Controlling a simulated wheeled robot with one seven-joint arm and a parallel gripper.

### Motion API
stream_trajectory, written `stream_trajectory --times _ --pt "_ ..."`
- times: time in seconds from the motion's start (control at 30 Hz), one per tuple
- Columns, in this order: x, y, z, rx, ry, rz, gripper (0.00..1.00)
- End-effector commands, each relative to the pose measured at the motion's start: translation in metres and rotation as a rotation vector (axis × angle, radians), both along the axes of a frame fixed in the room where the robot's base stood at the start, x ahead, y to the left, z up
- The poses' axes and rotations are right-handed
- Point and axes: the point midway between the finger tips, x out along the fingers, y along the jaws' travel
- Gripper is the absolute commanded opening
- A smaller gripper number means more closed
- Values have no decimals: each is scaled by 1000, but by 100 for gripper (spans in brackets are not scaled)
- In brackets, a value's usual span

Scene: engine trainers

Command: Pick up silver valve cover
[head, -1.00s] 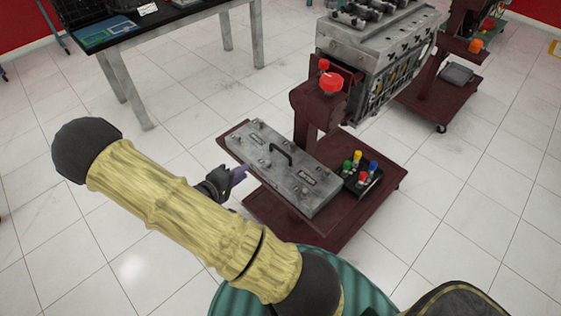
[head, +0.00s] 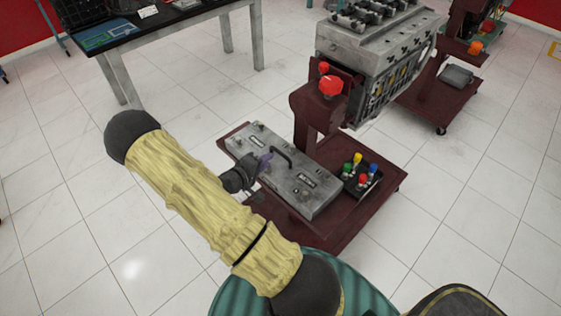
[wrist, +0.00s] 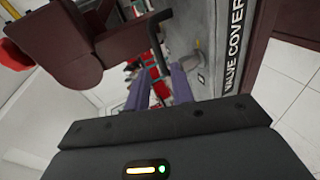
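The silver valve cover (head: 285,187) lies flat on the dark red base of an engine stand. It has a black arched handle (head: 284,157) on top and several small fittings. In the wrist view the cover (wrist: 209,32) shows with its "VALVE COVER" label, and the handle (wrist: 157,46) stands just ahead of the fingers. My gripper (head: 266,162) is over the cover, close to the handle's left side. Its two purple fingers (wrist: 158,86) are apart with nothing visibly held between them. I cannot tell whether they touch the handle.
A black tray (head: 372,187) with several coloured caps sits on the base (head: 335,232), right of the cover. The stand's post (head: 310,125) and red knob (head: 330,86) rise behind it, carrying an engine block (head: 385,70). A table (head: 165,22) stands back left. White floor is clear at left.

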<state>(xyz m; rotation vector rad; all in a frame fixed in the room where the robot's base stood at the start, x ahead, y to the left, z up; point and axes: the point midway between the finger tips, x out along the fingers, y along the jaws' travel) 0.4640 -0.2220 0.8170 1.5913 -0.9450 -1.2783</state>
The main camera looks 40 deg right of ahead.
Motion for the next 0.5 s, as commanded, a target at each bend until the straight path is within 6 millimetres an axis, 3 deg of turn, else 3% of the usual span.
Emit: stream_trajectory --times 0.5 --pt "2 -14 -5 1 1 -1 24"
